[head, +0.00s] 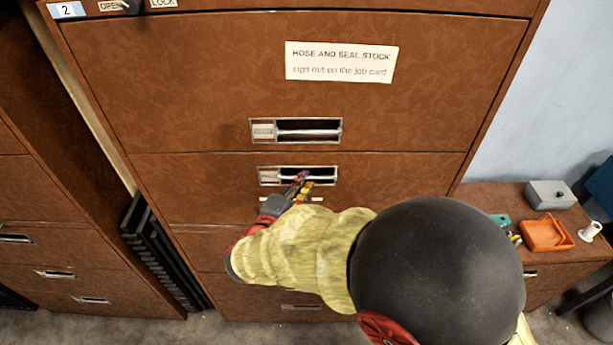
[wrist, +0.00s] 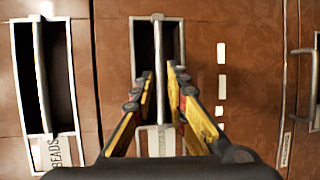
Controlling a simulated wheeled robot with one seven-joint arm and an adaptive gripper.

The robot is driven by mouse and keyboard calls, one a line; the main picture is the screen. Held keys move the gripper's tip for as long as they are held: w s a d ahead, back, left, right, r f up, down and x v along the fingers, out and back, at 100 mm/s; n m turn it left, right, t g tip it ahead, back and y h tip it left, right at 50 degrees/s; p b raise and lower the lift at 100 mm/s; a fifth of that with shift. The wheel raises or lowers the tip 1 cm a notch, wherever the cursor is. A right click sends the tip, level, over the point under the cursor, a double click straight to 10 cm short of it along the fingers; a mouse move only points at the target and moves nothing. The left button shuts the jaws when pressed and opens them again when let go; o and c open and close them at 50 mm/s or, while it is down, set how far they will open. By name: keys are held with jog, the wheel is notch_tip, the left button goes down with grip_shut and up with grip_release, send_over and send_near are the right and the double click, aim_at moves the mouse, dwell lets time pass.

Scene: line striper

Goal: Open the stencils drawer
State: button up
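The tall brown cabinet has a drawer with a recessed handle (head: 326,173), shut flush with the front. In the wrist view, this handle bar (wrist: 158,45) runs between my two fingertips. My gripper (head: 301,183) is at this handle, its fingers apart on either side of the bar (wrist: 160,72). I cannot tell whether either finger touches it. The label (wrist: 160,140) beside this handle is partly hidden by my fingers and unreadable, so I cannot confirm it says stencils. The drawer above has a like handle (head: 308,132), labelled BEADS in the wrist view (wrist: 56,152).
A paper sign (head: 340,62) about hose and seal stock is on the upper front. A lower drawer handle (head: 302,307) shows beneath my arm. A low cabinet at right carries an orange tray (head: 546,234) and a grey box (head: 550,194). Another brown cabinet (head: 40,210) stands left.

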jog(key=shift+x, duration=1.3)
jog(key=shift+c, duration=0.9)
grip_shut()
jog(key=shift+f, duration=0.1)
